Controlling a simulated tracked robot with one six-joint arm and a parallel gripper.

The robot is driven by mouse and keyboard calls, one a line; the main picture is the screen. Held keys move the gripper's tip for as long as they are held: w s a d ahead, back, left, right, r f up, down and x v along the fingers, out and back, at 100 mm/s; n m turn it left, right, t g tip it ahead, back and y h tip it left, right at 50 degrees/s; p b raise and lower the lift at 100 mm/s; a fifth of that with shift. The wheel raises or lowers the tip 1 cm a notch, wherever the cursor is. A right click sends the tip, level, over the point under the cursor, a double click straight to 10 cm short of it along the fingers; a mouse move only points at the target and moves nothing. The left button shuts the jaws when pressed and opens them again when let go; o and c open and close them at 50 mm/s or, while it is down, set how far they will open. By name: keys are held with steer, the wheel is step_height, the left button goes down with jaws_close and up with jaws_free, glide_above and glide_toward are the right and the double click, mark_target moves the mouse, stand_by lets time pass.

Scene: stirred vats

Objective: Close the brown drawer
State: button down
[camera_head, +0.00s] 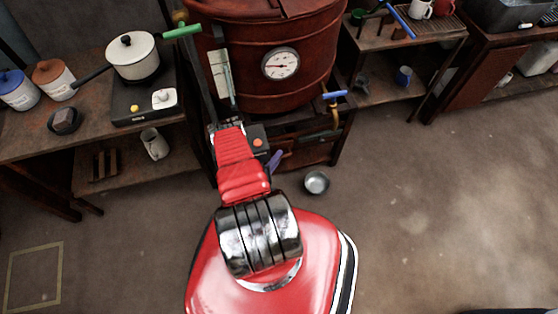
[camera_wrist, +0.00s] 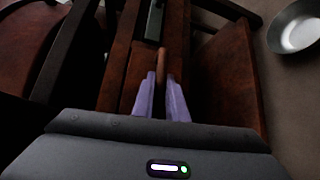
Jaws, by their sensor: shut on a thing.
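The brown drawer (camera_head: 308,154) is low in the wooden stand under the big red-brown vat (camera_head: 290,50). In the wrist view, my gripper (camera_wrist: 163,84) has its two purple fingers closed on a narrow brown handle (camera_wrist: 162,62), apparently the drawer's. In the head view, a purple finger of my gripper (camera_head: 275,160) shows at the left part of the drawer front. My red arm hides the left side of the drawer. I cannot tell from these views how far the drawer stands out.
A metal bowl (camera_head: 317,182) lies on the floor just right of the drawer. A blue-handled tap (camera_head: 333,95) juts out above it. A bench with a pot (camera_head: 133,58) stands left, and a low shelf (camera_head: 400,50) stands right. The floor at the right is clear.

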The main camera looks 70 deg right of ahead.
steer(key=shift+w+d+f, duration=0.15)
steer(key=shift+w+d, duration=0.3)
steer(key=shift+d, duration=0.2)
steer(key=c, duration=2.1)
jaws_free()
steer(key=shift+o, duration=0.3)
steer(key=shift+w+r, duration=0.1)
steer(key=shift+r, duration=0.1)
steer(key=v, duration=1.3)
steer(key=shift+a+f, duration=0.2)
steer(key=shift+a, duration=0.3)
